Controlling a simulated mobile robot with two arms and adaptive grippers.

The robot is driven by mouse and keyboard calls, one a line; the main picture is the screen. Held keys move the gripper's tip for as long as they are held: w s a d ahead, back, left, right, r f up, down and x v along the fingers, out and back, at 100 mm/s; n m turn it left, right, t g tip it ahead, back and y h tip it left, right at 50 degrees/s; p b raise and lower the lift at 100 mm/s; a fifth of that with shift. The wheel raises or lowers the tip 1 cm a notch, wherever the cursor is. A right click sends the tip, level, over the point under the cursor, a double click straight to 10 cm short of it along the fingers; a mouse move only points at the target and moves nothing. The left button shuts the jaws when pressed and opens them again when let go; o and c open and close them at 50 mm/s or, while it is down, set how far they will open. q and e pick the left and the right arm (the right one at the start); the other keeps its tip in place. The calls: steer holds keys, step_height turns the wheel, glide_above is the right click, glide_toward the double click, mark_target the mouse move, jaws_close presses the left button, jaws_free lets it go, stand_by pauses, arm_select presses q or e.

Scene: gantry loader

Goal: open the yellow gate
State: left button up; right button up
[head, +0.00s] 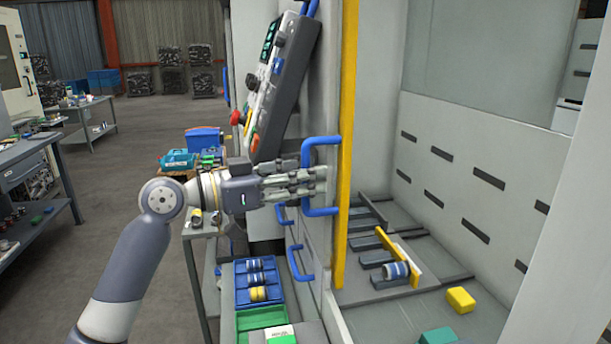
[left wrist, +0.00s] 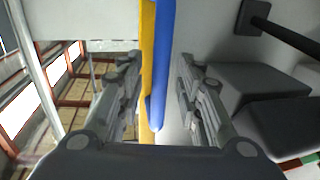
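A tall yellow strip (head: 346,130) runs along the edge of a grey panel in the head view; it looks like the yellow gate's edge. A blue D-shaped handle (head: 322,140) is fixed next to it. My left gripper (head: 316,180) points right at this handle, its fingers level with the handle's middle. In the left wrist view the blue handle bar (left wrist: 161,70) stands between the two open fingers, with a gap on each side, and the yellow strip (left wrist: 147,45) shows beside it. Whether a finger touches the bar is unclear. My right gripper is not in view.
A tilted control panel (head: 280,85) with a red button hangs above my left gripper. A lower blue handle (head: 299,262) and a blue bin (head: 240,284) with cylinders are below. Inside the machine are a yellow block (head: 460,300) and a blue-white cylinder (head: 396,271).

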arm_select(q)
steer(key=v, duration=1.2)
